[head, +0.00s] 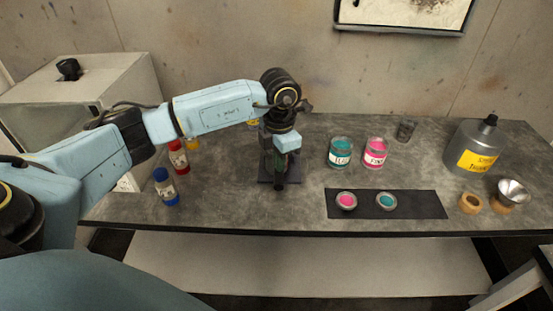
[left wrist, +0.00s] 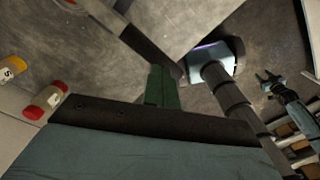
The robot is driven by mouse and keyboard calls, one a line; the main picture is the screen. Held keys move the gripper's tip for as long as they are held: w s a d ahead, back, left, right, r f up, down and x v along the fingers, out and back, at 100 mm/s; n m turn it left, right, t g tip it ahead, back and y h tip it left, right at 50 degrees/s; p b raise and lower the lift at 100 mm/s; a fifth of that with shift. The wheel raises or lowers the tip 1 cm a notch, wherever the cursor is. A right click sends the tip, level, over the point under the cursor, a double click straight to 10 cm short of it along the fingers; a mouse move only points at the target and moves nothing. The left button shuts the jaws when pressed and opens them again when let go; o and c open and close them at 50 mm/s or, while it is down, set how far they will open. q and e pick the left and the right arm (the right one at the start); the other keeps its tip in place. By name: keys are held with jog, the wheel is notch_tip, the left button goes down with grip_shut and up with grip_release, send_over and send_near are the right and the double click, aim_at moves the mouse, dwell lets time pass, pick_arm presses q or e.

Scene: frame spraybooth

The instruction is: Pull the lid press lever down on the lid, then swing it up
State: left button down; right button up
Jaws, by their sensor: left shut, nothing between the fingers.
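The lid press stands on the table below my left arm in the head view; its dark base plate (head: 265,181) shows, while my wrist hides most of its upper part. A short dark rounded piece (head: 280,186), perhaps the lever end, points toward the front edge. My left gripper (head: 279,164) is at the press, pointing down, shut and empty. In the left wrist view its green fingers (left wrist: 163,86) are together. A black ribbed handle-like bar (left wrist: 228,92) runs beside them, apart from them in that picture. I cannot tell if the fingers touch the lever. No right gripper shows in the head view.
A blue-capped bottle (head: 166,187) and a red bottle (head: 178,157) stand left. A teal tin (head: 340,152) and a pink tin (head: 375,152) stand right, behind a dark mat (head: 420,205) with two small tins. A grey jug (head: 472,147) and a funnel (head: 513,191) are far right.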

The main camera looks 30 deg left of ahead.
pick_arm(q)
jog(key=shift+f+b, duration=0.65)
jog(key=shift+f, duration=0.25)
dwell(0.3)
jog(key=shift+r+p, duration=1.9)
jog(key=shift+r, duration=1.15)
